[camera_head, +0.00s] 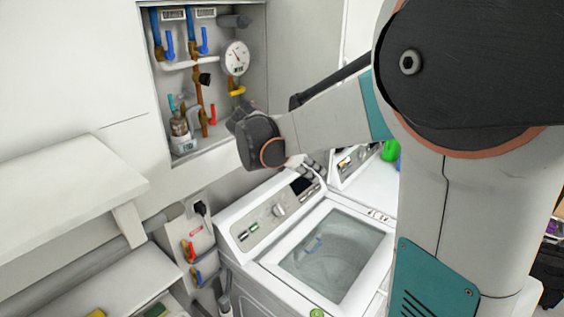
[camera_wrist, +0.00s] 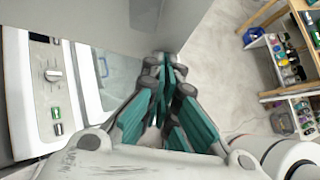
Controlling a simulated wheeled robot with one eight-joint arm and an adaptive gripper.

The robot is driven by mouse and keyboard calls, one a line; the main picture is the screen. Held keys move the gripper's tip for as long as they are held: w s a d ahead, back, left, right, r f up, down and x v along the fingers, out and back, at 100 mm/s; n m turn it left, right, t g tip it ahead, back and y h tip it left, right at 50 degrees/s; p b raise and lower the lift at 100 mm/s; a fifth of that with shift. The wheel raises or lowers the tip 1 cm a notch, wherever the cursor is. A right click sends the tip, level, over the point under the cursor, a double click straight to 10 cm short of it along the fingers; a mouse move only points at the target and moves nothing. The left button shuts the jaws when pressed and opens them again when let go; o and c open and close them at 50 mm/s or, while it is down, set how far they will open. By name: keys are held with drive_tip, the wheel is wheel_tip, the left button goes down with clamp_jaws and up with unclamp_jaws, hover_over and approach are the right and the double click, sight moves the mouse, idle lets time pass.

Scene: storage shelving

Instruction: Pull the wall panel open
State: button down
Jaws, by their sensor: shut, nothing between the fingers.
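The wall recess (camera_head: 217,100) stands uncovered in the head view, with pipes and a gauge inside. A pale flat surface (camera_head: 300,45) to its right looks like the wall panel swung open, partly hidden by my arm. In the wrist view, a large plain grey surface (camera_wrist: 150,22), probably the same panel, fills the top middle. My gripper (camera_wrist: 165,62) is shut and empty, with its fingertips close to the lower edge of that surface. I cannot tell whether they touch. In the head view my wrist covers most of the fingers.
A white top-loading washer (camera_head: 265,222) stands below the recess, with a second machine (camera_head: 372,182) beside it. A white wall shelf (camera_head: 70,185) is at the left. In the wrist view, a rack of bottles (camera_wrist: 285,75) stands at the right, with open floor (camera_wrist: 225,75) between.

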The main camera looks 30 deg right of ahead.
drive_tip(key=shift+s+d, duration=0.15)
drive_tip(key=shift+d, duration=0.9)
